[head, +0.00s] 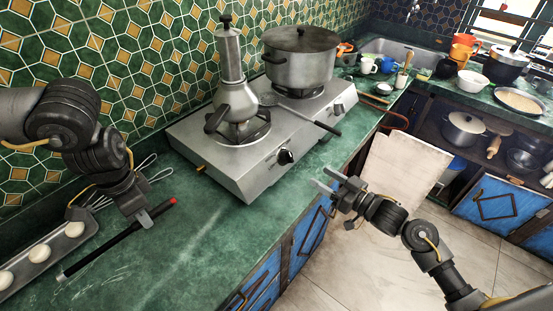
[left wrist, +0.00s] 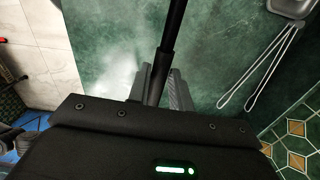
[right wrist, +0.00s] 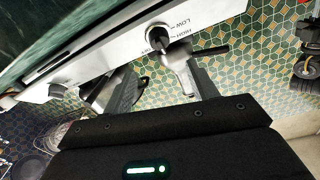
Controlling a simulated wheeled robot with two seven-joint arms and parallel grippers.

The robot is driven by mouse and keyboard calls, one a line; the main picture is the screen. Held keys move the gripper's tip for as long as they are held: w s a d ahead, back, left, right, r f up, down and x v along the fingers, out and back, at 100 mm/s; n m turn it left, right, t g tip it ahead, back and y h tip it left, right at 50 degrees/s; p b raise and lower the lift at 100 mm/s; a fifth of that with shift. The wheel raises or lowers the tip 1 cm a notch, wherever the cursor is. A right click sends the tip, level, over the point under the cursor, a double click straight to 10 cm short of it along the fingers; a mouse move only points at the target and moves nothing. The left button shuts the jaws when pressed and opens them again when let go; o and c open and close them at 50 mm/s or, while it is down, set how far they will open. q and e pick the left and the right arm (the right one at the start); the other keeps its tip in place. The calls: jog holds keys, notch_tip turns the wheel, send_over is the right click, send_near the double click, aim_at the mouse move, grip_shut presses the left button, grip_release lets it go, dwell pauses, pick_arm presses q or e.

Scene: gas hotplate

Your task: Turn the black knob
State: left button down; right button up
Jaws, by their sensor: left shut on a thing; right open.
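The gas hotplate (head: 240,170) has a black knob (head: 285,156) at the near end of its front panel and a second knob (head: 338,109) further along. The right wrist view shows one knob (right wrist: 158,37) beside LOW and HIGH marks, and another knob (right wrist: 57,91) to the left. My right gripper (head: 326,184) is open and empty in front of the panel, apart from the knobs. My left gripper (head: 146,216) is shut on a long black stick lighter (head: 105,247) with a red end, above the counter. The stick also shows in the left wrist view (left wrist: 172,38).
A moka pot (head: 236,100) and a large lidded pot (head: 300,62) stand on the burners. A tray of eggs (head: 40,252) and a whisk (head: 150,168) lie at left. The counter before the hotplate is clear.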

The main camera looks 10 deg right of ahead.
aim_at(292, 159)
pick_arm(q)
notch_tip(292, 159, up, 2)
jog(key=shift+p, duration=0.95)
pick_arm(e)
jog(key=x, duration=1.1)
jog(key=shift+w+a, duration=0.2)
jog(key=shift+w, duration=0.1)
jog(key=c, duration=1)
